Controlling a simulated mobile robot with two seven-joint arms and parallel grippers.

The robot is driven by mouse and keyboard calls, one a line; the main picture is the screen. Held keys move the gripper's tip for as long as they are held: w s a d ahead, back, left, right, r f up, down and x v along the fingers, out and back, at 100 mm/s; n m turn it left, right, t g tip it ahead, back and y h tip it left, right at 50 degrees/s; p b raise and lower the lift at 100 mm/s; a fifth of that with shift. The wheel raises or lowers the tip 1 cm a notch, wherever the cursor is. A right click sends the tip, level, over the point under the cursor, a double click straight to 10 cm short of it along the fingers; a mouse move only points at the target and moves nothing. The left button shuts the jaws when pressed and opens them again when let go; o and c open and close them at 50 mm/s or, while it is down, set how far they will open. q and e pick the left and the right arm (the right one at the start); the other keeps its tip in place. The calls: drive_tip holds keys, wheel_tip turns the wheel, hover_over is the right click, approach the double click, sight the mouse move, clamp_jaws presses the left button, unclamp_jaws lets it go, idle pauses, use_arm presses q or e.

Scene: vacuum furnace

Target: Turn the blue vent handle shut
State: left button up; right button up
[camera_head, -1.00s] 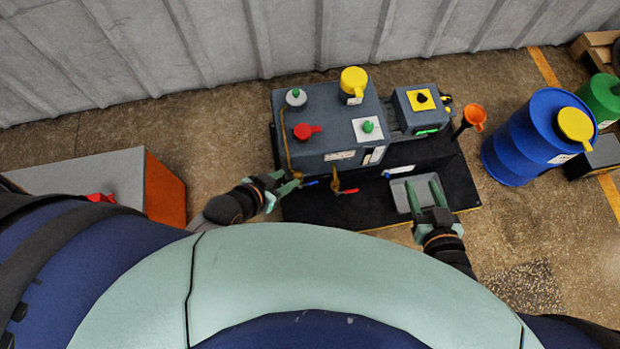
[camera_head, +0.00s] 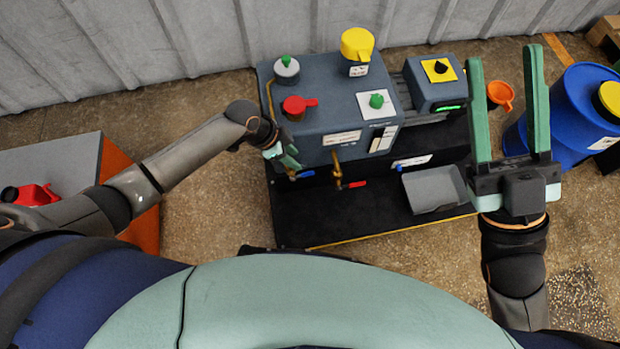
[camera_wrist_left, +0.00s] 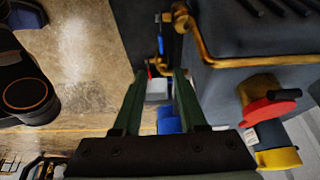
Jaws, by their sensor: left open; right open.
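The blue vent handle (camera_head: 306,174) sticks out low at the front left of the grey machine (camera_head: 335,110), beside a brass pipe. My left gripper (camera_head: 289,158) is open at the machine's front left edge, just above and beside the blue handle. In the left wrist view the open left fingers (camera_wrist_left: 160,76) point toward the brass pipe (camera_wrist_left: 182,18) and a small blue part (camera_wrist_left: 160,45). I cannot tell whether they touch the handle. My right gripper (camera_head: 505,60) is open and empty, raised close to the head camera on the right.
A red-handled brass valve (camera_head: 338,176) is just right of the blue handle. A grey tray (camera_head: 434,188) lies on the black base. An orange funnel (camera_head: 502,94) and blue drum (camera_head: 578,115) stand right. A grey and orange cabinet (camera_head: 75,165) is left.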

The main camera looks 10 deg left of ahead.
sight(310, 171)
use_arm(q)
drive_tip(key=b+x, duration=0.2)
drive_tip(key=x, duration=0.1)
drive_tip(key=b+x, duration=0.2)
drive_tip(key=x, duration=0.2)
drive_tip(key=a+b+x, duration=0.1)
drive_tip(key=b+x, duration=0.1)
drive_tip(key=x, duration=0.2)
drive_tip(key=shift+d+f, duration=0.1)
drive_tip(key=shift+f, duration=0.2)
drive_tip(key=shift+b+x, duration=0.55)
drive_tip(key=shift+x, duration=0.3)
drive_tip(key=shift+r, duration=0.1)
use_arm(e)
wheel_tip(310, 171, down, 7)
drive_tip(key=shift+s+a+n+g+y, duration=0.25)
drive_tip(key=shift+a+n+g+y, duration=0.05)
drive_tip(key=shift+a+y, duration=0.15)
drive_tip(key=shift+f, duration=0.1)
use_arm(q)
clamp_jaws()
